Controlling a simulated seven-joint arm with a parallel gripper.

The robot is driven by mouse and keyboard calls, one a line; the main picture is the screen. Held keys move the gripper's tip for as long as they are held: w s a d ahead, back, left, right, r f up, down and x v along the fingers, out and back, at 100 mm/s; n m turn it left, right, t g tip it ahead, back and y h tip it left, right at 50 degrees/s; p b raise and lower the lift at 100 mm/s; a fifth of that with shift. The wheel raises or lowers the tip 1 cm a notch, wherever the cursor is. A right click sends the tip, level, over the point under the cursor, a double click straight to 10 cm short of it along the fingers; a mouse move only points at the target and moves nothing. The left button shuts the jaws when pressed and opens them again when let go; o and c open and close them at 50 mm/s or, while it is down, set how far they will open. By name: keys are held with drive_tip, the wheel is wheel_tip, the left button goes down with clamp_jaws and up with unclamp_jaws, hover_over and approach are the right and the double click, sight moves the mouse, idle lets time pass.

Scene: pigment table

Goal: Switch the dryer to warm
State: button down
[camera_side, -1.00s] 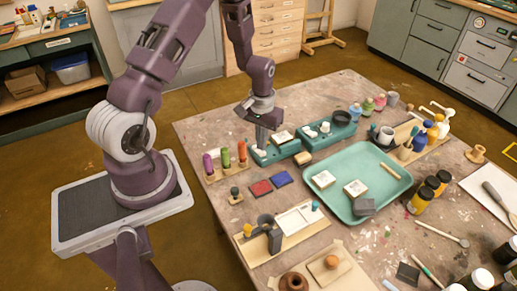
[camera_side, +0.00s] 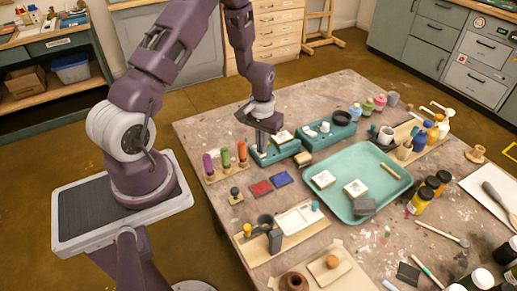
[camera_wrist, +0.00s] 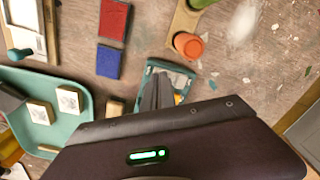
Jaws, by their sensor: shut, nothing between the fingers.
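Two teal boxes stand at the back of the table in the side view. The left one (camera_side: 287,151) has a pale tile and a small white part on top. The right one (camera_side: 318,141) has a dark round dish and small white parts. I cannot tell for sure which is the dryer, nor read its setting. My gripper (camera_side: 261,146) is shut and empty, pointing down at the left box's left end. In the wrist view my fingers (camera_wrist: 159,76) cover part of that teal box (camera_wrist: 186,72), with a bit of yellow beside them. Contact cannot be told.
Red (camera_side: 261,188) and blue (camera_side: 281,178) pads lie in front. A teal tray (camera_side: 343,212) with tiles lies to the right. A small wooden block (camera_side: 304,158) is close by.

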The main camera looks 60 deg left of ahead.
drive_tip(key=shift+f, duration=0.1)
drive_tip(key=shift+r, duration=3.5)
drive_tip(key=s+d+r+m+t, duration=0.1)
drive_tip(key=s+d+r+m, duration=0.1)
drive_tip(key=d+r, duration=0.5)
drive_tip(key=s+d+r+m+t, duration=0.1)
drive_tip(key=s+d+r+t, duration=0.15)
drive_tip(key=r, duration=0.95)
drive_tip(key=s+d+r+m+t, duration=0.1)
drive_tip(key=s+d+r, duration=0.2)
drive_tip(key=s, duration=0.4)
drive_tip(key=s+d+r+m+t, duration=0.1)
drive_tip(key=s+d+r+m, duration=0.1)
drive_tip(key=s, duration=0.5)
drive_tip(key=shift+d+r, duration=0.7)
drive_tip(key=shift+d, duration=0.1)
